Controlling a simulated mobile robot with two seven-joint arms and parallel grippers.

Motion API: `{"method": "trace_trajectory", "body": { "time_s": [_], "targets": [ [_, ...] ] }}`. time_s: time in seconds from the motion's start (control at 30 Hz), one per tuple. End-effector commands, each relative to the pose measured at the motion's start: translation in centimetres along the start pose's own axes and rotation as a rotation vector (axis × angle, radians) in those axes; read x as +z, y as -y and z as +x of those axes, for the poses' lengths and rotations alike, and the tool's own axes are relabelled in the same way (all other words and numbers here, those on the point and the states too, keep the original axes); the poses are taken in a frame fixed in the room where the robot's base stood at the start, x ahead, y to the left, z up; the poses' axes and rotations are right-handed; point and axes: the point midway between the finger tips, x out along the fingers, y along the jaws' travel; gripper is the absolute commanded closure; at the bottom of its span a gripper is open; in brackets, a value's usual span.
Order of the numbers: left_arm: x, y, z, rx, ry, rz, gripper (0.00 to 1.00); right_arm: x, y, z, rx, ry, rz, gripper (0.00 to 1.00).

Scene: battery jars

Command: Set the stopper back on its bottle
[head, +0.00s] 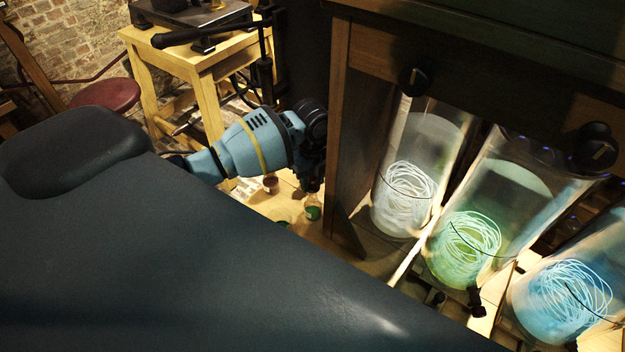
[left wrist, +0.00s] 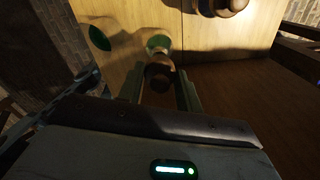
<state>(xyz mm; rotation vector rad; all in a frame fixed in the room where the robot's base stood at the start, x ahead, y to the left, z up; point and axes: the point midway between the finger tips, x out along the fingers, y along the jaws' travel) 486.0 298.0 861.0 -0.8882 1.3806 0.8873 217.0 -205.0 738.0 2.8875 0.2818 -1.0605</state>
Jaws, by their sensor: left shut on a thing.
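My left gripper (head: 312,186) points down in the head view, its lower end close above a small glass bottle with green contents (head: 313,212). In the left wrist view its two fingers (left wrist: 160,88) are shut on a round brown stopper (left wrist: 160,74). A bottle with green inside (left wrist: 158,44) shows just beyond the stopper. The stopper overlaps the bottle's near side in this view, so I cannot tell whether they touch. My right gripper is not in view.
A brown bottle (head: 270,184) stands left of the green one. A flat green disc (left wrist: 98,38) lies nearby. A dark wooden cabinet post (head: 346,140) rises close to the right, with tall glass jars (head: 405,190) beyond. A wooden stand (head: 150,85) is behind.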

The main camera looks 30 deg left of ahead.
Motion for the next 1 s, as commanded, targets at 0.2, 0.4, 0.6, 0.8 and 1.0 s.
{"method": "trace_trajectory", "body": {
  "time_s": [0.2, 0.4, 0.6, 0.8, 1.0],
  "targets": [
    [0.02, -0.01, 0.0, 0.0, 0.0, 0.0, 0.9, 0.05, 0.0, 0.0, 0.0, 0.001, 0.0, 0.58],
    [0.03, -0.02, 0.0, 0.0, 0.001, 0.0, 0.9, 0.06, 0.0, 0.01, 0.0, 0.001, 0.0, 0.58],
    [0.01, -0.02, 0.01, 0.0, 0.0, 0.0, 0.9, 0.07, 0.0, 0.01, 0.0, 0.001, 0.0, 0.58],
    [0.01, -0.02, 0.06, 0.0, 0.0, 0.0, 0.56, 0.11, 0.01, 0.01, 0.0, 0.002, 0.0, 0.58],
    [0.01, -0.02, 0.06, 0.0, 0.0, 0.0, 0.56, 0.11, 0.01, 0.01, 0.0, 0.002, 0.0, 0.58]
  ]
}}
